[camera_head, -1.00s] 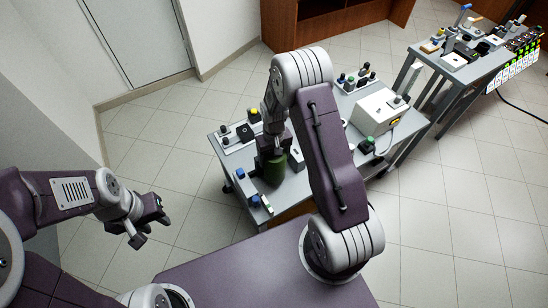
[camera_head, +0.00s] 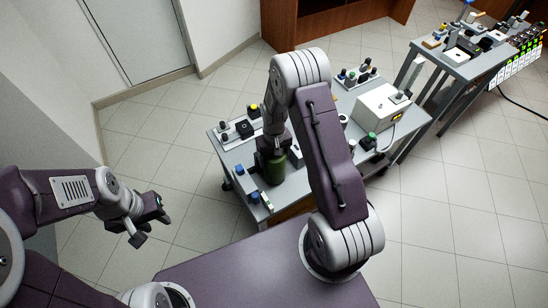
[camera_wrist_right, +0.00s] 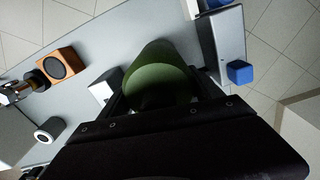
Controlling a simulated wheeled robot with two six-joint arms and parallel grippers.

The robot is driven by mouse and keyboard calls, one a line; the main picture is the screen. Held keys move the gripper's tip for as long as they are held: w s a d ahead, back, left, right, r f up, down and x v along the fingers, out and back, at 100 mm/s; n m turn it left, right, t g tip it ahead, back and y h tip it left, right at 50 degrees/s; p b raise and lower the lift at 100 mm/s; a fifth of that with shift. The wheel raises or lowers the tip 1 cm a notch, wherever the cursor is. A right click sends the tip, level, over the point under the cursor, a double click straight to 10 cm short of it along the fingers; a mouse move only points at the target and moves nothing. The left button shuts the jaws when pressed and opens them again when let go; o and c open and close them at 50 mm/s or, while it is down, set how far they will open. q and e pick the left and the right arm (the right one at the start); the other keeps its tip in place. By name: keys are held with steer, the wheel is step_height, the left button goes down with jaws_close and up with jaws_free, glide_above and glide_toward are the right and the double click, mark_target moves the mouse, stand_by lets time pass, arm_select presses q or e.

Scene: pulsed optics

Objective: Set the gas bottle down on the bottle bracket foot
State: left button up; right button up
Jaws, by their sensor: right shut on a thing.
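My right gripper (camera_head: 271,146) is shut on the gas bottle (camera_head: 274,172), a dark green cylinder, over the left part of the grey cart. In the right wrist view the green bottle (camera_wrist_right: 160,76) points away from the jaws, above the grey top. A grey plate-like fixture (camera_wrist_right: 229,45) with a blue block lies beside it in that view. I cannot tell for sure which part is the bottle bracket foot, nor whether the bottle's base touches anything. My left gripper (camera_head: 152,229) is open and empty, away from the cart over the floor.
The grey cart (camera_head: 300,182) carries a white box (camera_head: 379,110), blue blocks (camera_head: 254,197), and a black square part (camera_head: 244,129). The wrist view shows an orange-brown block (camera_wrist_right: 61,66) near the bottle. A second table (camera_head: 470,68) with equipment stands at the far right.

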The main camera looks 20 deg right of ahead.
steer(key=shift+f, duration=0.25)
stand_by(0.5)
steer(key=o, duration=2.2)
steer(key=shift+c, duration=0.2)
step_height(320, 180, up, 9)
steer(key=shift+r+p, duration=0.1)
steer(key=shift+p, duration=0.35)
